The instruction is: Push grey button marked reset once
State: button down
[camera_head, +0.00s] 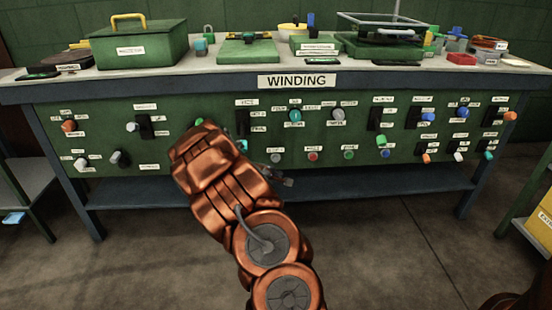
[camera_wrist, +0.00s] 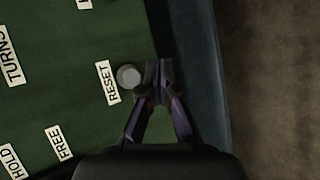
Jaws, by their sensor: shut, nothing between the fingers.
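The round grey button (camera_wrist: 129,76) sits on the green panel beside a white label reading RESET (camera_wrist: 107,83) in the wrist view. In the head view a small grey button (camera_head: 275,157) shows at the left of the lower button row. My gripper (camera_wrist: 160,72) is shut and empty. Its fingertips lie just right of the grey button in the wrist view, near the panel's blue edge; I cannot tell whether they touch the button or panel. In the head view my gripper (camera_head: 284,181) is partly hidden by my arm, below the button.
A red button (camera_head: 313,156), a green button (camera_head: 349,155) and a blue button (camera_head: 385,153) continue the row to the right. Knobs and switches fill the panel under the WINDING sign (camera_head: 297,81). A blue lower shelf (camera_head: 380,184) runs below the panel.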

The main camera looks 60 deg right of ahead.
aim_at(276, 159)
jog(key=shift+w+d+p, duration=0.9)
jog(key=shift+d+p, duration=0.25)
jog(key=shift+p, duration=0.5)
jog(key=shift+w+d+p, duration=0.9)
jog(key=shift+d+p, duration=0.25)
jog(key=shift+p, duration=0.5)
jog(key=shift+w+d+p, duration=0.3)
jog(key=shift+p, duration=1)
jog(key=shift+w+d+p, duration=0.25)
jog(key=shift+d+p, duration=0.1)
jog(key=shift+p, duration=0.65)
jog(key=shift+a, duration=0.1)
jog(key=shift+s+a, duration=0.5)
